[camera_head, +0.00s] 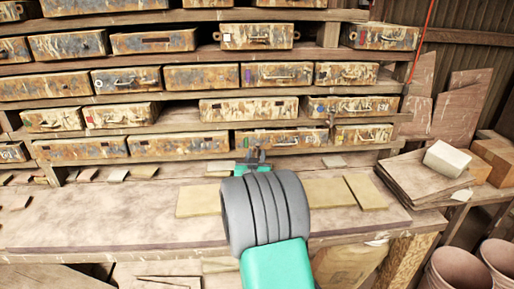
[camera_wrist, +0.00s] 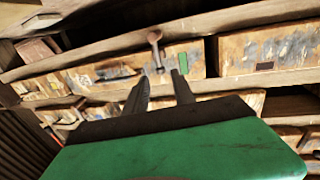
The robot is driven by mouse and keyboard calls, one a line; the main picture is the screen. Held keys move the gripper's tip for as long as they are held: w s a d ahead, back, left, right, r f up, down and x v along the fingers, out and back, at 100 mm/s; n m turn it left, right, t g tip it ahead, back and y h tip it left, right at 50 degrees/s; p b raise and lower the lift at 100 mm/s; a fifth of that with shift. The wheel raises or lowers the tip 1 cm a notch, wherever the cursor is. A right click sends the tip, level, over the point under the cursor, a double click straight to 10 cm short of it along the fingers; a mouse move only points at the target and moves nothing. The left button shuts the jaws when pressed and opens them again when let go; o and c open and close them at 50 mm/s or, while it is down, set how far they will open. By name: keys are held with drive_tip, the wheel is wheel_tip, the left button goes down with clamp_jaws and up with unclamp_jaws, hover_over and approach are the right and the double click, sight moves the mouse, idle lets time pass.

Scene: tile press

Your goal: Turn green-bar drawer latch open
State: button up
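The green-bar drawer (camera_head: 300,138) is in the lowest row in the head view, partly hidden by my gripper (camera_head: 256,155). In the wrist view, the drawer front (camera_wrist: 115,72) carries a green bar (camera_wrist: 190,70) and, beside it, a latch (camera_wrist: 155,38) with a rounded knob and a thin stem. My gripper (camera_wrist: 160,82) has its two dark fingers apart, with nothing seen between them. The fingertips are close to the drawer front, around the latch's lower end. I cannot tell whether they touch it. My wrist hides the area below the gripper in the head view.
Wooden shelves (camera_head: 150,71) hold several rows of worn drawers. A neighbouring drawer (camera_wrist: 240,52) has a dark label. The workbench (camera_head: 120,220) carries several flat tiles. A stack of boards (camera_head: 410,178) with a pale block (camera_head: 447,158) is at the right.

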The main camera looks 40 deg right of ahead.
sight(257, 147)
drive_tip(key=x, duration=0.4)
drive_tip(key=shift+w+p, duration=0.15)
drive_tip(key=shift+p, duration=0.2)
drive_tip(key=shift+c, duration=0.5)
clamp_jaws()
